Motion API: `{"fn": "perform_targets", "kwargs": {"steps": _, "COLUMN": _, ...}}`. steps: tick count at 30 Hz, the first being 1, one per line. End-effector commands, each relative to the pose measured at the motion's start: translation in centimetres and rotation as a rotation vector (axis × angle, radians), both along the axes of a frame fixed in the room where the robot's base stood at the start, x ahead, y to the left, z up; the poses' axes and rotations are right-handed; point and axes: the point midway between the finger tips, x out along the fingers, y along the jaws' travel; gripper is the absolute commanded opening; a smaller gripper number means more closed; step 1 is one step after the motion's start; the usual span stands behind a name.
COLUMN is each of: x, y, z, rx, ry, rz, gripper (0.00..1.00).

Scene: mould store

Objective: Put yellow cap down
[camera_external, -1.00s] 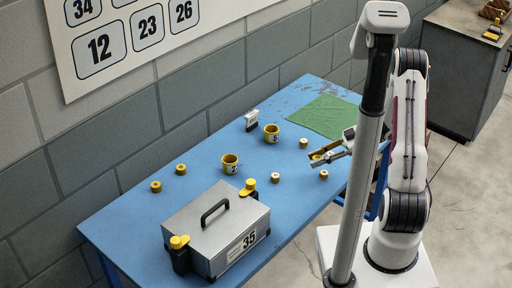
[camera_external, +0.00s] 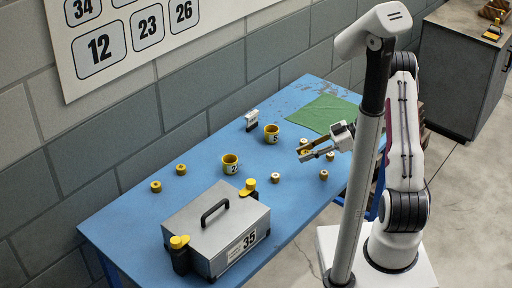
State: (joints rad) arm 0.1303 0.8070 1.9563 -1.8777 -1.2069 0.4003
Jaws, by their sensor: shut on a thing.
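My gripper (camera_external: 306,151) is shut on a small yellow cap (camera_external: 304,153) and holds it over the right half of the blue table. The fingers partly cover the cap, and I cannot tell its exact height.
Two yellow cups, marked 2 (camera_external: 230,164) and 5 (camera_external: 271,133), stand left of my gripper. More round pieces (camera_external: 180,169) stand further left. A grey case (camera_external: 215,228) fills the front. A green cloth (camera_external: 322,115) lies behind. Bare blue table (camera_external: 200,150) shows between them.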

Motion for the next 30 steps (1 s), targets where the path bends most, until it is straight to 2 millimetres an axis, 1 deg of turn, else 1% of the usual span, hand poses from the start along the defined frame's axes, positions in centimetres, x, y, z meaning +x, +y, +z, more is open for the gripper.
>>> {"fn": "perform_targets", "kwargs": {"steps": 1, "x": 0.8, "y": 1.0, "z": -0.2, "rx": 0.000, "ry": -0.001, "rz": 0.007, "gripper": 0.12}}
{"fn": "perform_targets", "kwargs": {"steps": 3, "x": 2.0, "y": 2.3, "z": -0.3, "rx": 0.000, "ry": -0.002, "rz": 0.011, "gripper": 0.12}}
{"fn": "perform_targets", "kwargs": {"steps": 8, "x": 4.5, "y": 5.7, "z": -0.5, "rx": 0.000, "ry": -0.002, "rz": 0.019, "gripper": 0.12}}
{"fn": "perform_targets", "kwargs": {"steps": 11, "x": 6.0, "y": 8.0, "z": -0.5, "rx": 0.000, "ry": -0.004, "rz": 0.022, "gripper": 0.12}}
{"fn": "perform_targets", "kwargs": {"steps": 15, "x": 7.7, "y": 11.7, "z": -0.3, "rx": 0.001, "ry": -0.003, "rz": 0.027, "gripper": 0.12}}
{"fn": "perform_targets", "kwargs": {"steps": 17, "x": 8.4, "y": 13.4, "z": -0.1, "rx": 0.000, "ry": -0.004, "rz": 0.029, "gripper": 0.12}}
{"fn": "perform_targets", "kwargs": {"steps": 22, "x": 9.9, "y": 18.4, "z": 0.5, "rx": 0.001, "ry": -0.005, "rz": 0.033, "gripper": 0.12}}
{"fn": "perform_targets", "kwargs": {"steps": 29, "x": 10.8, "y": 25.6, "z": 1.6, "rx": 0.001, "ry": -0.005, "rz": 0.041, "gripper": 0.12}}
{"fn": "perform_targets", "kwargs": {"steps": 30, "x": 10.8, "y": 26.9, "z": 1.9, "rx": 0.001, "ry": -0.006, "rz": 0.043, "gripper": 0.12}}
